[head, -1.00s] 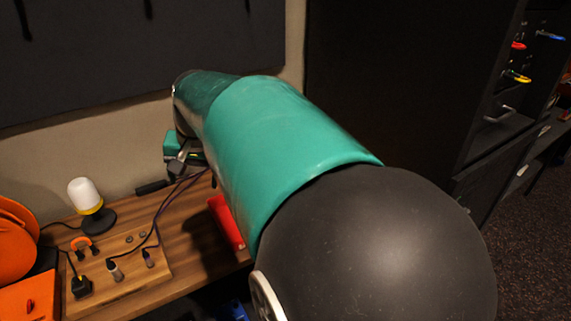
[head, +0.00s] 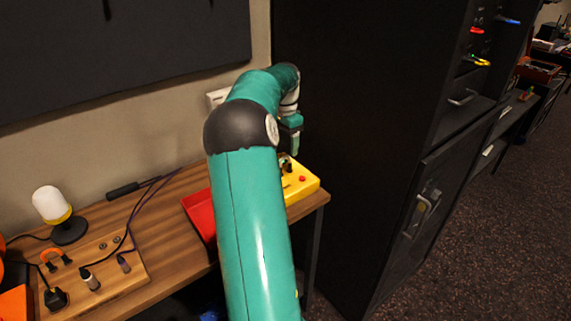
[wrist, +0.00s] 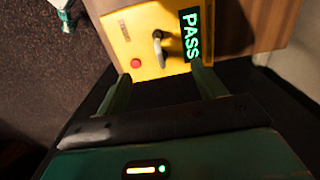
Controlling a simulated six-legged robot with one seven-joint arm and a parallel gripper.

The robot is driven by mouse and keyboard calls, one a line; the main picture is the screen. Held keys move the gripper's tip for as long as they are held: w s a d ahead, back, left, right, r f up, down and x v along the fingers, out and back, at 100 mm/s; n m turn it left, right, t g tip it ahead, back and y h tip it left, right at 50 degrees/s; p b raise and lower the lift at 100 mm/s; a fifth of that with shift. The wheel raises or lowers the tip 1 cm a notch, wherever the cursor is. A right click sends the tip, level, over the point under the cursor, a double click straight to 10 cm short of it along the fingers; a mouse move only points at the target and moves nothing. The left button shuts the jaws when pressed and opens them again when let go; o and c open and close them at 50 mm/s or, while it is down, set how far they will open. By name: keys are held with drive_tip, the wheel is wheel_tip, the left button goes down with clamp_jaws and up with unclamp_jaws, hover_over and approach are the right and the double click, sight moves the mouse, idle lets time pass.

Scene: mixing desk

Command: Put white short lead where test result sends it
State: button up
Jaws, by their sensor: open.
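The yellow tester box (head: 303,184) stands at the right end of the wooden desk. In the wrist view the tester (wrist: 148,52) has a red button and a lit display (wrist: 190,36) reading PASS in green. A grey metal piece (wrist: 159,46) stands up from its face; I cannot tell whether it is a lever or a plug. My gripper (wrist: 161,76) is open and empty, its green fingertips over the tester's near edge. In the head view my gripper (head: 291,146) is above the tester. I cannot make out a white short lead in either view.
A red tray (head: 199,215) lies left of the tester, partly behind my arm. A wooden socket board (head: 108,272) with plugs and a white-and-yellow lamp (head: 53,207) are at the left. A dark cabinet (head: 360,150) rises to the right, with coloured leads (head: 478,62) farther right.

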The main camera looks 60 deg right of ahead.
sight(285, 172)
drive_tip(key=shift+f, duration=4.5)
clamp_jaws()
drive_tip(key=shift+r, duration=0.1)
drive_tip(key=shift+r, duration=2.95)
